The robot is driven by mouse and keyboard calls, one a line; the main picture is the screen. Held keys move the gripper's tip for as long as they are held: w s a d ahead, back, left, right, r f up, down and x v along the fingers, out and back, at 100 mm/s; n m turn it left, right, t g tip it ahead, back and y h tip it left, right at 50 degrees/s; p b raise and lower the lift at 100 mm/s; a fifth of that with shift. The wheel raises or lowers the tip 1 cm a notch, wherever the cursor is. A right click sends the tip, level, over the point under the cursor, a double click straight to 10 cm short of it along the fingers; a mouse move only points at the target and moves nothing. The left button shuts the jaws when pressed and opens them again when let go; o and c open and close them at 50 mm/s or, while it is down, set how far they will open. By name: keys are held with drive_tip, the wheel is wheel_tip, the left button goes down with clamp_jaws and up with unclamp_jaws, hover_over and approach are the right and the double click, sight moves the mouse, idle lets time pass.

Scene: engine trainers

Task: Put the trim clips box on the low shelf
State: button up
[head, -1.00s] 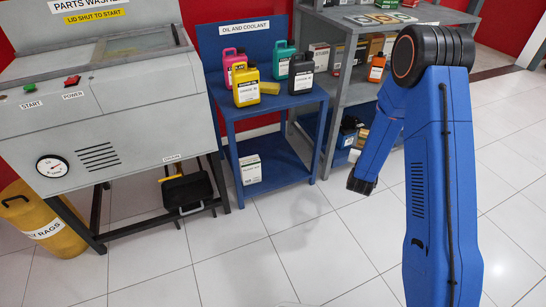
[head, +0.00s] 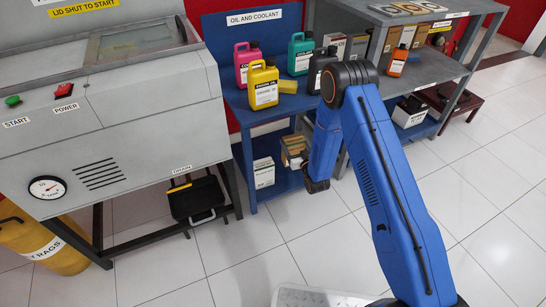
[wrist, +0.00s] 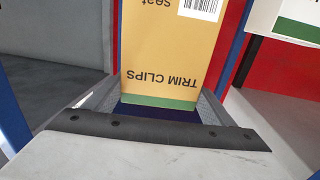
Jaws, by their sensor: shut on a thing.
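The trim clips box (wrist: 160,60) is tan with a green band and fills the middle of the wrist view, its lettering upside down. My gripper (wrist: 158,95) is shut on it, with a grey finger at each side. In the head view the box (head: 293,150) shows at the blue stand's right side, just left of my gripper (head: 312,178), which is partly hidden by my arm. The low shelf (head: 283,184) is the stand's blue lower board. The box is by this shelf; I cannot tell whether it touches the board.
A white box (head: 263,172) with a green band stands on the low shelf, left of the held box. Several bottles, including a yellow one (head: 263,84), stand on the top shelf. The stand's front leg (head: 248,172) and a grey rack (head: 440,68) are nearby.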

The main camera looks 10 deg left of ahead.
sight(288, 144)
drive_tip(key=a, duration=0.1)
drive_tip(key=a+f, duration=0.1)
drive_tip(key=shift+a+f+n+y, duration=0.2)
drive_tip(key=shift+a+n+y, duration=0.1)
drive_tip(key=shift+a+y, duration=0.1)
drive_tip(key=shift+s+a+g, duration=0.1)
drive_tip(key=shift+s+g, duration=0.1)
drive_tip(key=shift+g, duration=0.1)
drive_tip(key=shift+s+f, duration=0.15)
drive_tip(key=shift+f, duration=5.05)
drive_tip(key=o, duration=1.8)
drive_tip(key=shift+r, duration=0.2)
drive_tip(key=v, duration=1.2)
drive_tip(key=shift+f, duration=0.15)
